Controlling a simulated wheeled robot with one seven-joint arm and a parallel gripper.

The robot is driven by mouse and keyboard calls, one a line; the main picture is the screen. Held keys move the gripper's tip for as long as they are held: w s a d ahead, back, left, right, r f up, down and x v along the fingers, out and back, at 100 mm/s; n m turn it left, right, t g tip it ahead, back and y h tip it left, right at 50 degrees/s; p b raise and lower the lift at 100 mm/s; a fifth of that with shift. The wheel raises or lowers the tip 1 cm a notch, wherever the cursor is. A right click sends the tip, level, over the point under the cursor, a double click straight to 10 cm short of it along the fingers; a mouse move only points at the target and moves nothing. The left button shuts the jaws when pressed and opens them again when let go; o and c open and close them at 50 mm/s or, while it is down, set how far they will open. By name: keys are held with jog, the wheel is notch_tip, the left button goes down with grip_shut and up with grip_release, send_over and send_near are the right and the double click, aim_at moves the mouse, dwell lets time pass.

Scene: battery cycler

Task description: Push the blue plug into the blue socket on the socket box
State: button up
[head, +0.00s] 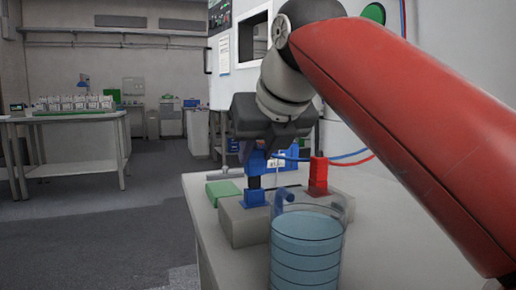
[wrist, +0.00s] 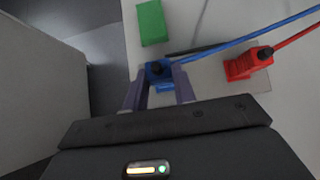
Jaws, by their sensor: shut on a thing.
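My gripper (head: 256,163) is shut on the blue plug (head: 257,167), which is upright over the grey socket box (head: 240,228). The blue socket (head: 254,199) is on the left of the box top. A dark section shows between the plug's blue body and the socket; I cannot tell whether its tip is inside. In the wrist view the blue plug (wrist: 157,70) is between my fingertips, with a blue strip just below it. The red plug (head: 318,171) stands in the red socket on the right of the box, and it also shows in the wrist view (wrist: 244,65).
A clear beaker of blue liquid (head: 307,250) stands close in front of the box. A green block (head: 222,190) lies behind it to the left, near the bench's left edge. Blue (wrist: 240,40) and red cables run off to the right.

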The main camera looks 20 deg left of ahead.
jog(key=shift+f+b, duration=1.15)
jog(key=shift+f, duration=0.1)
dwell(1.2)
jog(key=o, duration=1.1)
jog(key=shift+r, duration=0.1)
